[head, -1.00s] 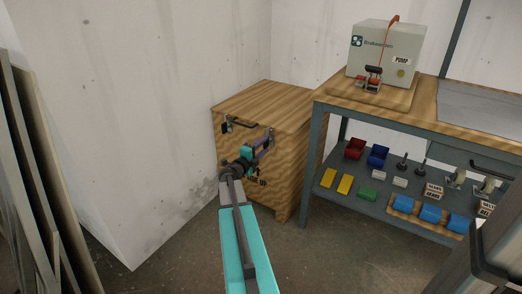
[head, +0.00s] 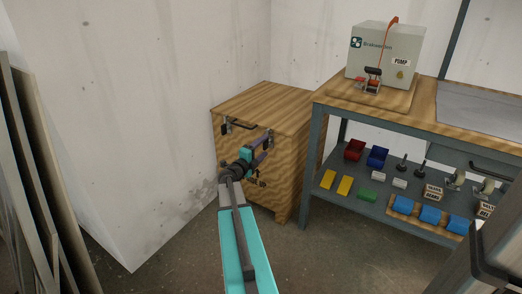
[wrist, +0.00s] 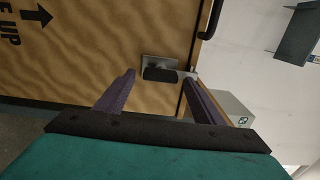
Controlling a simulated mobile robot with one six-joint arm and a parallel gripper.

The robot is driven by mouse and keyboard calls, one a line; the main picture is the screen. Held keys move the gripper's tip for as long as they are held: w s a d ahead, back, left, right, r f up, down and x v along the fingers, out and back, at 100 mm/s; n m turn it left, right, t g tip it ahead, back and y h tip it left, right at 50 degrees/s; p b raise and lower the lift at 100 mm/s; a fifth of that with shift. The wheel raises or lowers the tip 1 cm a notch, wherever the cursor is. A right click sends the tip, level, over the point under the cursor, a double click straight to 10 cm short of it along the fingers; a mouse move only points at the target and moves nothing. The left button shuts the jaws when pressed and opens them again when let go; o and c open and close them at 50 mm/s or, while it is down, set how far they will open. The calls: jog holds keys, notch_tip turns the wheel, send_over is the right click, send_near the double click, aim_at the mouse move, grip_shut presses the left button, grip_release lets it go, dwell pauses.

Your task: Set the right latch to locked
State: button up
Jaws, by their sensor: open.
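The wooden crate (head: 285,185) stands against the wall, with the right latch (head: 270,132) near the upper right of its front. In the wrist view the right latch is a grey metal plate (wrist: 160,61) with a dark handle (wrist: 160,74). My gripper (wrist: 159,76) is open, its two purple fingers on either side of the dark handle, with nothing visibly gripped. Contact with the handle cannot be told. In the head view my gripper (head: 263,150) is at the crate front, partly covering it. The left latch (head: 225,128) is at the upper left. The right latch's setting is unclear.
A workbench (head: 310,165) with a pump box (head: 385,53) on top and several coloured parts on its lower shelf stands close to the crate's right. Boards (head: 45,190) lean at the left. The floor before the crate is clear.

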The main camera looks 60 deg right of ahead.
jog(key=a+p, duration=0.2)
jog(key=a, duration=1.1)
jog(key=shift+a+p, duration=0.35)
jog(key=shift+p, duration=0.05)
jog(key=shift+w, duration=0.1)
